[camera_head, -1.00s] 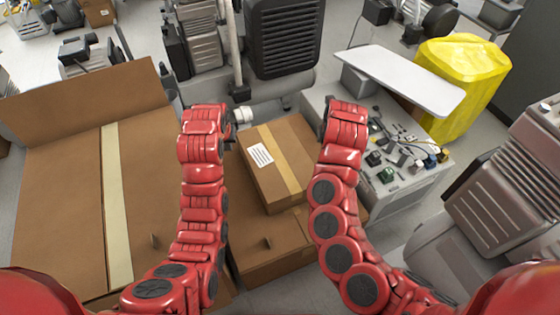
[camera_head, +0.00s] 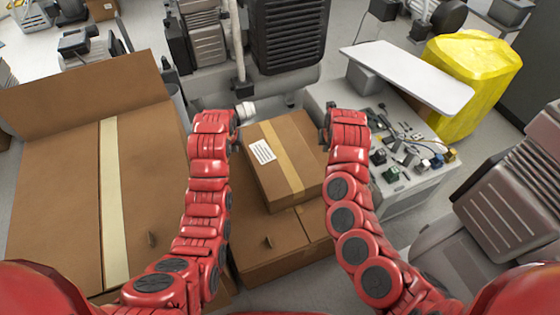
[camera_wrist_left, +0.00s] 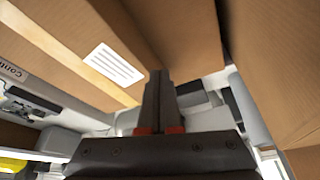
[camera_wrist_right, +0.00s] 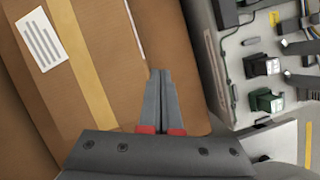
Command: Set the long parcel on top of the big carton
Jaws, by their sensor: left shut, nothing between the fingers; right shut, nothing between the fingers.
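The long parcel (camera_head: 265,175) is a brown box with a tan tape strip and a white label. It lies on a lower brown carton (camera_head: 285,255) between my arms. The big carton (camera_head: 55,210) stands at the left, with a pale tape strip and a raised flap at its back. My left gripper (camera_wrist_left: 158,75) is shut and empty, beside the parcel's left side. My right gripper (camera_wrist_right: 160,72) is shut and empty, beside the parcel's right side. In the head view my wrists largely hide both grippers. I cannot tell whether either finger pair touches the parcel.
A grey bench unit (camera_head: 405,195) with small parts stands right of the parcel, with a pale board (camera_head: 410,75) and a yellow wrapped object (camera_head: 475,75) behind. A black-finned machine (camera_head: 290,35) blocks the back. A grey ribbed machine (camera_head: 505,185) stands at the right.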

